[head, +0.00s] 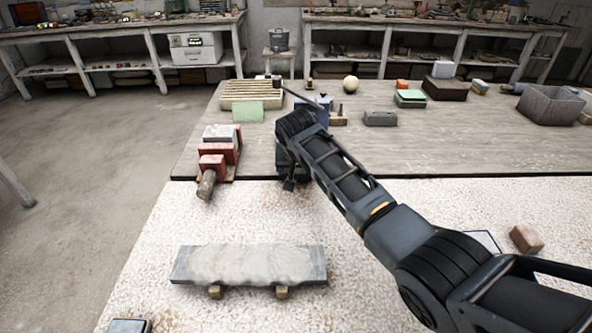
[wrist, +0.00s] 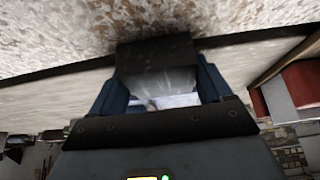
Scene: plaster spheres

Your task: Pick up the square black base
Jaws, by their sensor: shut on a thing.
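The square black base (wrist: 155,57) shows in the wrist view as a dark block between the two blue-grey fingers of my gripper (wrist: 158,78). A finger stands on each side of it, and my gripper is shut on it. In the head view my gripper (head: 289,172) points down near the front edge of the wooden table, just right of the red blocks. A small dark piece shows at its lower end there, but my wrist hides most of the base. I cannot tell whether the base touches the surface below.
A plaster-covered board (head: 250,265) lies in front on the speckled surface. A brown block (head: 526,239) lies at right. A grey bin (head: 549,104) and a white sphere (head: 350,84) stand farther back.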

